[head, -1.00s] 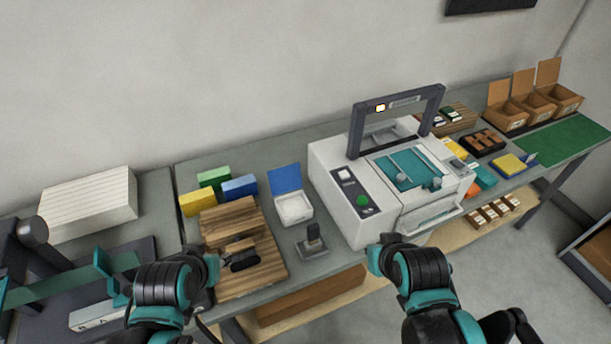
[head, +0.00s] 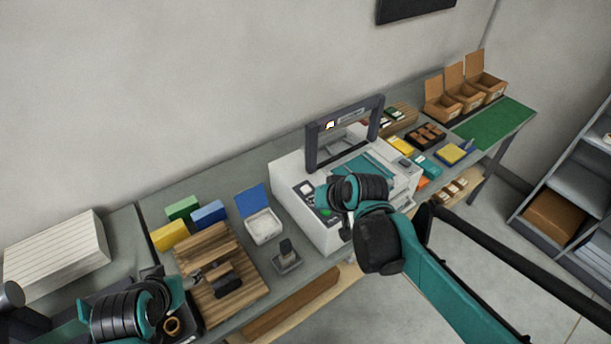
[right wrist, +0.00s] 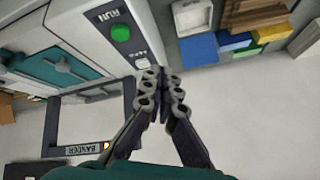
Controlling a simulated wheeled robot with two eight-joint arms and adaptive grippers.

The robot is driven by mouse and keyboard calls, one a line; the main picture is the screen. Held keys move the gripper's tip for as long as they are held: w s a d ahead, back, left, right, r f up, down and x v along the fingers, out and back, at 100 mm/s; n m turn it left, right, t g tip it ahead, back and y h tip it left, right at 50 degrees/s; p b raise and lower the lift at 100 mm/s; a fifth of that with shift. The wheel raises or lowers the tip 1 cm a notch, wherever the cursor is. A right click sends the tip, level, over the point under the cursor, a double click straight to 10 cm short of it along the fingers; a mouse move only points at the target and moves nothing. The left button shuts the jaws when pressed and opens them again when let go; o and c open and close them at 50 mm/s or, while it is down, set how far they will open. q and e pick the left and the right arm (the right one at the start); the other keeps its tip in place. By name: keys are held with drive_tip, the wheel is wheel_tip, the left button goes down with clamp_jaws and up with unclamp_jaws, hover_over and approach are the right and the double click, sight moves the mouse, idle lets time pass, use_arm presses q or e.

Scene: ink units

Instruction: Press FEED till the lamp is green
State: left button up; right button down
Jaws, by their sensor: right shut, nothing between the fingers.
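The white banding machine (head: 285,172) stands on the bench, with a dark arch over its teal top. A small lamp (head: 329,125) on the arch glows amber; it also shows in the right wrist view (right wrist: 107,145). In the right wrist view the dark panel carries a green RUN button (right wrist: 120,33) and a pale button (right wrist: 142,63) whose label I cannot read clearly. My right gripper (right wrist: 163,76) is shut and empty, its tips close to the pale button; contact cannot be told. My left gripper (head: 188,283) is by the wooden board, its fingers unclear.
A stamp-like block (head: 286,257) and an open white box with a blue lid (head: 262,225) stand left of the machine. A wooden board (head: 240,290) lies farther left. Cardboard boxes (head: 468,97) and a green mat (head: 495,123) are at the right end.

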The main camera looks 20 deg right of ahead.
wheel_tip(320, 180, up, 3)
drive_tip(key=m+y+p, duration=0.2)
drive_tip(key=p, duration=0.4)
hover_over(308, 190)
use_arm(q)
wheel_tip(308, 190, up, 8)
use_arm(e)
drive_tip(key=shift+w+f+t, duration=0.1)
drive_tip(key=shift+f+t, duration=0.25)
drive_tip(key=shift+t, duration=0.05)
use_arm(q)
wheel_tip(308, 190, down, 7)
drive_tip(key=b, duration=0.6)
drive_tip(key=shift+b, duration=0.35)
use_arm(e)
wheel_tip(308, 190, down, 9)
drive_tip(key=shift+r, duration=0.1)
use_arm(q)
drive_tip(key=shift+f, duration=0.1)
drive_tip(key=shift+f+b, duration=0.35)
drive_tip(key=shift+b, duration=0.1)
use_arm(e)
drive_tip(key=shift+f, duration=0.4)
